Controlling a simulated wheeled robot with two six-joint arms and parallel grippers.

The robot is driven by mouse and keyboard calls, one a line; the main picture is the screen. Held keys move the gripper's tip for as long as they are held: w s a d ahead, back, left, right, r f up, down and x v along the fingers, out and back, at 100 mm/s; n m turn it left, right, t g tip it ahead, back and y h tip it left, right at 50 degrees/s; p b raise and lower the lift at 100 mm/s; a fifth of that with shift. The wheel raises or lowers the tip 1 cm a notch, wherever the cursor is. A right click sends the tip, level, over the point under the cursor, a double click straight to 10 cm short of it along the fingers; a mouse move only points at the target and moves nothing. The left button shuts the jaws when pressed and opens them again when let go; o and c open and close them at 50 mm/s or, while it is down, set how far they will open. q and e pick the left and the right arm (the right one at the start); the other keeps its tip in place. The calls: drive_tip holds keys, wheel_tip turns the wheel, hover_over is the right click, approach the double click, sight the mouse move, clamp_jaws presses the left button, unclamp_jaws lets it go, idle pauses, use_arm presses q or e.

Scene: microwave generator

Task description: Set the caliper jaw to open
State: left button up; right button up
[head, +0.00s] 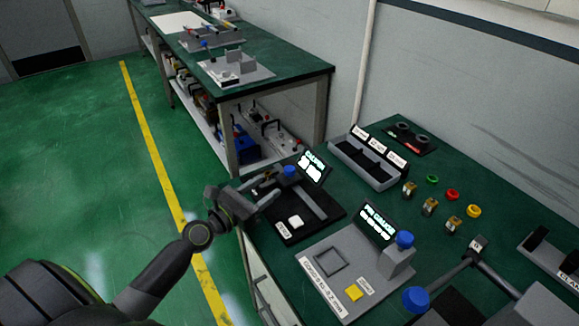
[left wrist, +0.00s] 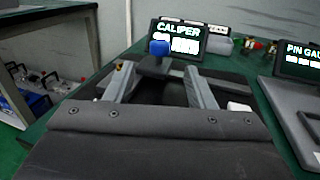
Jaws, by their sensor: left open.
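The caliper station has a black base (head: 275,229), a grey beam (head: 312,204), a white button (head: 296,222) and a lit CALIPER screen (head: 313,168) at its back. A blue knob (head: 289,171) stands near the screen's left side. My left gripper (head: 276,183) is over the station's left part, open and empty, with its fingers pointing toward the knob. In the left wrist view the blue knob (left wrist: 160,47) shows beyond and between the two spread fingertips (left wrist: 158,70), in front of the screen (left wrist: 181,40). The screen's digits are too blurred to read.
A grey pin gauge station (head: 335,262) with a blue knob (head: 404,240) stands right of the caliper. A grey tray (head: 366,160) and several coloured buttons lie behind. Another blue knob (head: 415,300) is at front right. The green floor on the left is clear.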

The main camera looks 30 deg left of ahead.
sight(286, 173)
use_arm(q)
drive_tip(key=x, duration=1)
drive_tip(key=shift+d, duration=0.1)
clamp_jaws()
